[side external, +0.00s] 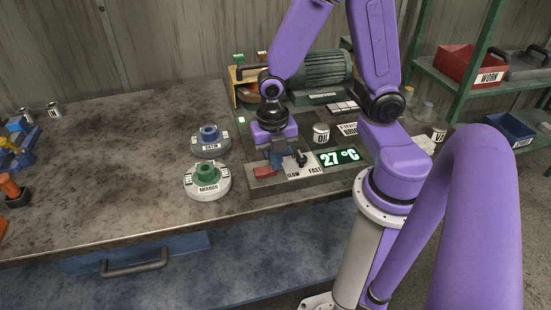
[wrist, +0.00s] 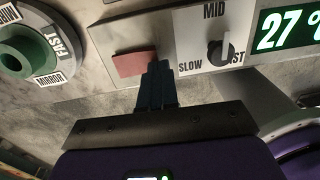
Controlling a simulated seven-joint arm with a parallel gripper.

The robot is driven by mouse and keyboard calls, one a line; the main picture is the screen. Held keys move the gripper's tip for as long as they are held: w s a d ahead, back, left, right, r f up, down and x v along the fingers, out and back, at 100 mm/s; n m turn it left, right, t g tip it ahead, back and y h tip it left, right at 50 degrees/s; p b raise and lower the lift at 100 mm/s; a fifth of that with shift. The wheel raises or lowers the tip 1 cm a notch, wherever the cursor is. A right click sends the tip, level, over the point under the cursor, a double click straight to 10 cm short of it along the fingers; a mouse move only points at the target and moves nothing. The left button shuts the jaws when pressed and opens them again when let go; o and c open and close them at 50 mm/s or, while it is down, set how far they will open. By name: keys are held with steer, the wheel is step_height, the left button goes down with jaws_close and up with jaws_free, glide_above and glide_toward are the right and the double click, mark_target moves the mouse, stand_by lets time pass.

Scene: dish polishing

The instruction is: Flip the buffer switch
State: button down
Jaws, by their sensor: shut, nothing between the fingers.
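The buffer switch looks to be the red rocker (side external: 265,171) on the sloped front panel (side external: 320,182) of the machine, left of the speed dial. In the wrist view the red rocker (wrist: 134,64) sits just beyond my fingertips. My gripper (side external: 277,160) points down at the panel, fingers shut and empty. In the wrist view the closed dark fingertips (wrist: 157,68) overlap the rocker's right edge; I cannot tell whether they touch it. The black speed dial (wrist: 217,50) stands to the right among SLOW, MID and FAST labels.
A green display (side external: 340,157) reads 27 °C right of the dial. The MIRROR wheel (side external: 207,181) and SATIN wheel (side external: 210,139) lie left of the panel. An oil tin (side external: 321,133) and green motor (side external: 320,70) stand behind. The bench's left middle is clear.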

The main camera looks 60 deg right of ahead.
steer(key=shift+f, duration=0.25)
steer(key=shift+r, duration=0.15)
stand_by(0.3)
steer(key=shift+r, duration=0.65)
steer(key=shift+d+r, duration=0.1)
steer(key=shift+r, duration=0.05)
steer(key=shift+s+r, duration=0.1)
steer(key=shift+r, duration=0.45)
step_height(320, 180, up, 12)
steer(key=s+d, duration=0.1)
steer(key=shift+s+d+r, duration=0.2)
steer(key=shift+s+d, duration=0.15)
